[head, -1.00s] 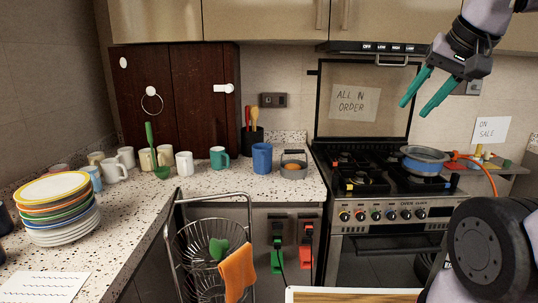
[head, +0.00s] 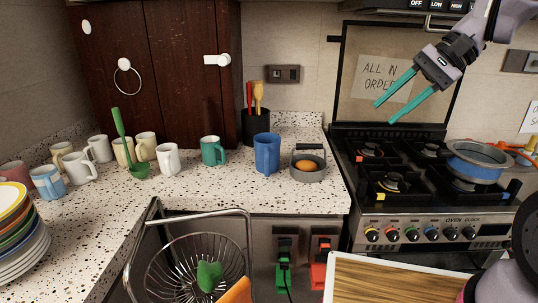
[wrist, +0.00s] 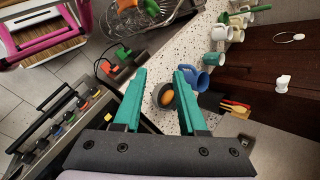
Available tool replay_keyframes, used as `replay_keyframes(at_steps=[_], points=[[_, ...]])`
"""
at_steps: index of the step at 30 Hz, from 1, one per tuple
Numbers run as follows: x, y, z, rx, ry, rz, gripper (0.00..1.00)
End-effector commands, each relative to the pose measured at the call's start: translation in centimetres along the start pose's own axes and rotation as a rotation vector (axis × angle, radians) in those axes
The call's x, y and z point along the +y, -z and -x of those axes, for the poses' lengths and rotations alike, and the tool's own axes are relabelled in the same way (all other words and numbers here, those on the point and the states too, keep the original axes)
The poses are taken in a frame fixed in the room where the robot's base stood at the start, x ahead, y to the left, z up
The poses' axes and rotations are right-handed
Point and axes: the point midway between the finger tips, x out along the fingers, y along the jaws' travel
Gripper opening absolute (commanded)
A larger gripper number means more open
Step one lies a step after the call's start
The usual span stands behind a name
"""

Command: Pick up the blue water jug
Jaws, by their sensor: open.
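The blue water jug (head: 267,153) stands upright on the speckled counter, between a teal mug and a grey pan holding an orange-brown item. My gripper (head: 382,111) is open and empty, with two teal fingers. It is raised in front of the stove, to the right of the jug and above counter height. The wrist view also shows the open gripper (wrist: 162,72), pointing toward the counter.
The grey pan (head: 308,170) sits right beside the jug. A black utensil holder (head: 256,128) stands behind it, a teal mug (head: 213,151) to its left. Several mugs and a green ladle (head: 123,143) stand farther left. A wire dish rack (head: 180,262) is in front; the stove (head: 420,185) is right.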

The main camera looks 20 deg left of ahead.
Motion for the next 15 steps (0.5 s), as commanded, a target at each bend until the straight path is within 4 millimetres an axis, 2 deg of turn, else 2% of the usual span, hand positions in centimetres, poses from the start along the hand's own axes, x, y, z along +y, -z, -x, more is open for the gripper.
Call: replay_keyframes(at_steps=[1,8,12,15], points=[[-0.9,0.2,-2.1,-0.090,0.028,-0.049,0.41],[-5.4,1.2,-9.8,-0.412,0.217,-0.287,0.41],[-7.5,2.9,-14.5,-0.554,0.348,-0.459,0.41],[-8.4,4.6,-18.1,-0.624,0.445,-0.595,0.41]])
